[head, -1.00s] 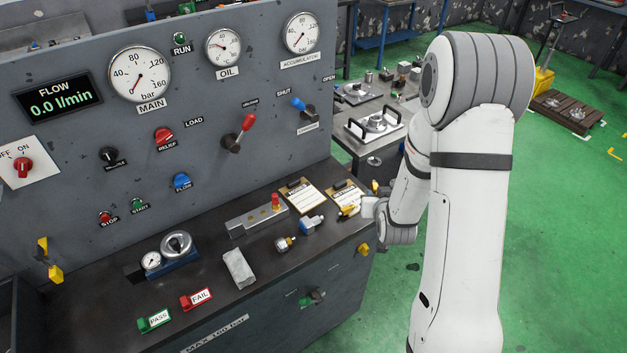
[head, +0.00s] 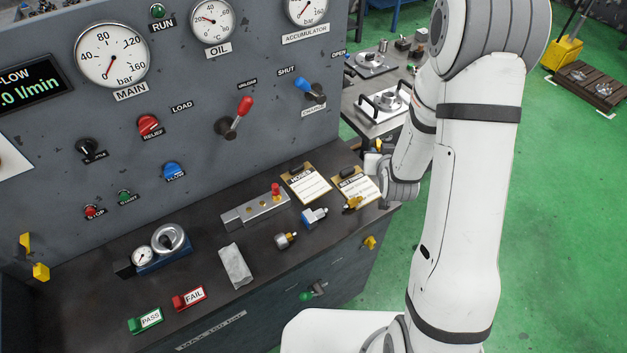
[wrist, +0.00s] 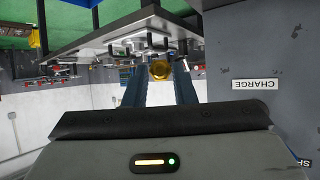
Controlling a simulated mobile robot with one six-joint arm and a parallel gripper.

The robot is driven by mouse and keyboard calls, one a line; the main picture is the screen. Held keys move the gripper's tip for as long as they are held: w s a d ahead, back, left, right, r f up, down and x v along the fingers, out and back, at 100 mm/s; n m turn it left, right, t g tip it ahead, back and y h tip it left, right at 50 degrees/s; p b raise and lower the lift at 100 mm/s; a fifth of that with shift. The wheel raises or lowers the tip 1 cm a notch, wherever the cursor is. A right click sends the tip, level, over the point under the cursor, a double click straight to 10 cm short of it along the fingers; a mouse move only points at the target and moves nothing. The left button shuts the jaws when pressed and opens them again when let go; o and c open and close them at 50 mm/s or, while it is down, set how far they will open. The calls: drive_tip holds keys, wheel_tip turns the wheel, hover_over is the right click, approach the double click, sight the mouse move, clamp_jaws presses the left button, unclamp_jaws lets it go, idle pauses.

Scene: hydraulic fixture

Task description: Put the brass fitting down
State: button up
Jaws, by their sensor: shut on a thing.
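The brass fitting shows in the wrist view (wrist: 161,70) as a round gold end between the two blue fingers of my gripper (wrist: 160,88), which is shut on it. In the head view, my gripper (head: 375,157) is above the right end of the bench, pointing away towards the back. A small yellow bit of the fitting (head: 378,145) shows past the gripper there. The rest is hidden by the gripper and wrist. The fitting is held in the air, apart from the bench top (head: 205,283).
Two clipboards (head: 308,184) lie on the bench, a brass-coloured piece (head: 353,203) by the right one. A blue-and-white part (head: 313,217), a brass-ended part (head: 285,240), a cloth (head: 235,266) and a valve block (head: 255,209) lie nearby. A fixture table (head: 380,125) stands behind.

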drive_tip(key=a+f+n+y+b, duration=0.1)
drive_tip(key=a+f+n+y, duration=0.1)
drive_tip(key=a, duration=0.3)
drive_tip(key=s+a+f+n+g+y+b, duration=0.1)
drive_tip(key=a+f+n+y+b, duration=0.1)
drive_tip(key=a, duration=0.3)
drive_tip(key=s+a+f+n+g+y+b, duration=0.1)
drive_tip(key=a+f+n+y+b, duration=0.1)
drive_tip(key=a, duration=0.4)
drive_tip(key=shift+n, duration=0.3)
drive_tip(key=shift+f, duration=2.6)
drive_tip(key=shift+f, duration=0.2)
drive_tip(key=o, duration=1)
drive_tip(key=shift+r, duration=0.1)
